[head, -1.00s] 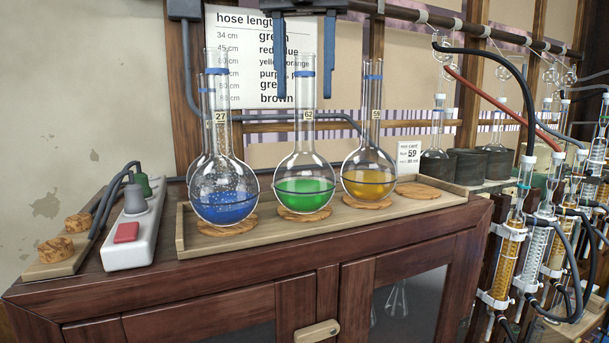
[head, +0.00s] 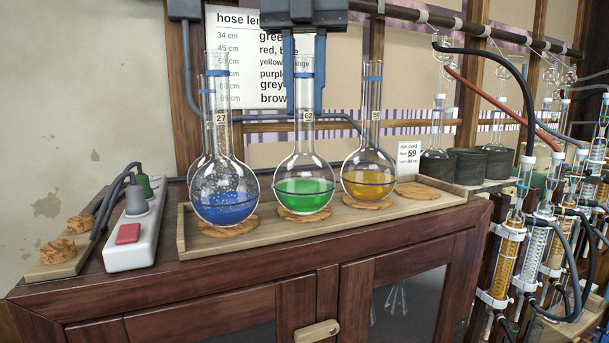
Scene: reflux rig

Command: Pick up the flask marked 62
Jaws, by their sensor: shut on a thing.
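The flask marked 62 (head: 304,188) is a round-bottomed flask with a long neck, a blue ring near its top and green liquid inside. It stands upright on a cork ring in a wooden tray (head: 181,232). My gripper (head: 305,108) comes from above with its two blue fingers on either side of the flask's neck and is shut on it, close to the 62 label. The flask marked 27 (head: 223,195), with blue liquid, stands to its left. The flask marked 59 (head: 369,178), with yellow liquid, stands to its right.
Another clear flask stands partly hidden behind the flask marked 27. An empty cork ring (head: 417,191) and a small card (head: 409,155) are at the tray's right. A white power strip (head: 132,240) lies left. Hoses and glass columns (head: 508,255) crowd the right.

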